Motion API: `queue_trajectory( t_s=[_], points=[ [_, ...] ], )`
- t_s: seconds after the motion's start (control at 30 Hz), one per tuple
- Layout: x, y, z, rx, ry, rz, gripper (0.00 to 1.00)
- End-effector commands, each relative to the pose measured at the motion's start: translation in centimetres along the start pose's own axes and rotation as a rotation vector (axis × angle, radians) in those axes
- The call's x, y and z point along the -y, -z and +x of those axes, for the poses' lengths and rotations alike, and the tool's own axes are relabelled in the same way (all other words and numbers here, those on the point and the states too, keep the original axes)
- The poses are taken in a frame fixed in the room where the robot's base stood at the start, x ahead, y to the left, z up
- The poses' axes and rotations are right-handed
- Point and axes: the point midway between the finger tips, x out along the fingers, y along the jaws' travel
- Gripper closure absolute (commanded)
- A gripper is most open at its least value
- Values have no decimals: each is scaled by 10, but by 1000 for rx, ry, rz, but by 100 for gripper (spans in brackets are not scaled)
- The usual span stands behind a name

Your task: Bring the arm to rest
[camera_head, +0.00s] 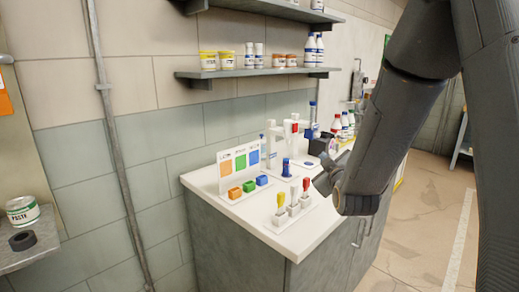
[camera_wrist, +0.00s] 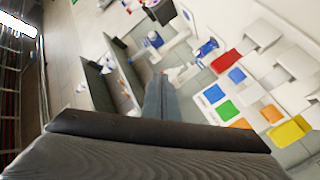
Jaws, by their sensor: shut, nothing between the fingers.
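My dark grey arm (camera_head: 415,85) comes down from the top right in the head view and bends at a rounded joint. My gripper (camera_head: 325,181) is at its lower left end, in front of the white counter top (camera_head: 238,208). It is shut and empty, and partly hidden by my own wrist. Whether it clears the counter items behind it is hard to tell. The wrist view is tilted and has a dark part of mine across its bottom.
On the counter stand coloured blocks (camera_head: 249,186), a colour card board (camera_head: 239,167), and a rack of red and yellow handled tools (camera_head: 294,196). Bottles (camera_head: 341,124) stand behind. Shelves (camera_head: 255,72) hang on the wall. Open floor (camera_head: 420,225) lies at right.

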Motion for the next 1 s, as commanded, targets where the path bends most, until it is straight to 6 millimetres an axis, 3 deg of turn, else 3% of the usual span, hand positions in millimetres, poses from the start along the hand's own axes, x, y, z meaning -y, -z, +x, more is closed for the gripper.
queue_trajectory(
  t_s=[0.27, 0.47, 0.73, 0.9, 1.0],
  points=[
    [30, -30, -19, 165, 146, 116, 100],
    [66, -64, -60, 393, 299, 257, 100],
    [116, -113, -174, 867, 493, 482, 100],
    [128, -128, -249, 1145, 544, 568, 100],
    [131, -131, -280, 1257, 555, 597, 100]
  ],
)
